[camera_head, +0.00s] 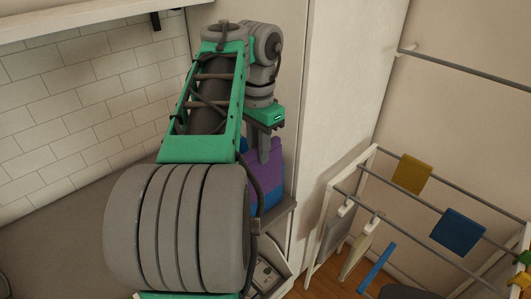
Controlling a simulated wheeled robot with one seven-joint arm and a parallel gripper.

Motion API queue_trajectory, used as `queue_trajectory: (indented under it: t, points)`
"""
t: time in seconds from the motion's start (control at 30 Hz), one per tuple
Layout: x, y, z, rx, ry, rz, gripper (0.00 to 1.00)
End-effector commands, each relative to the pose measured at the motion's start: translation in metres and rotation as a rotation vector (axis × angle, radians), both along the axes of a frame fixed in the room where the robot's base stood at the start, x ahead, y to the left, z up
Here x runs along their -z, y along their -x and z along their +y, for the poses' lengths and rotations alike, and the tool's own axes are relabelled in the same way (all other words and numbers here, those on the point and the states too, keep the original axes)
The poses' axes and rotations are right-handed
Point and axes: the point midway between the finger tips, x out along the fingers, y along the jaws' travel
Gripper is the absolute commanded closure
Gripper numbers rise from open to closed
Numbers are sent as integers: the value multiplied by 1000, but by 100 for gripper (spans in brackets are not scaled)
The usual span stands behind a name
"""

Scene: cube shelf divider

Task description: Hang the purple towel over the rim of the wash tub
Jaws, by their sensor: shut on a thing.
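My gripper (264,154) points down beyond my arm, near the white panel. Its fingers are shut on the purple towel (269,172), which shows around and below the fingertips. Blue material (274,200) shows directly below and beside the purple. I cannot tell whether this blue is another cloth or part of a container. My arm hides the left side of the towel and much of the area below. I cannot clearly make out the wash tub.
A grey ledge (285,212) lies below the towel. A tall white panel (335,85) stands close to the right of my gripper. At right, a drying rack (352,170) holds a yellow cloth (411,174), a blue cloth (459,231) and other pieces. A grey counter (50,245) lies left.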

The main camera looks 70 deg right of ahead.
Motion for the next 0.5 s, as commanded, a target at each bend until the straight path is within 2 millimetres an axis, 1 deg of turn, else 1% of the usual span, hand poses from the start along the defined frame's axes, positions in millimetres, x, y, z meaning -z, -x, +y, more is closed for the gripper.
queue_trajectory:
  t: [0.47, 0.5]
  points:
    - [-1, -40, -20, 0, 0, 0, 100]
    - [4, -41, -21, 1, 0, 0, 100]
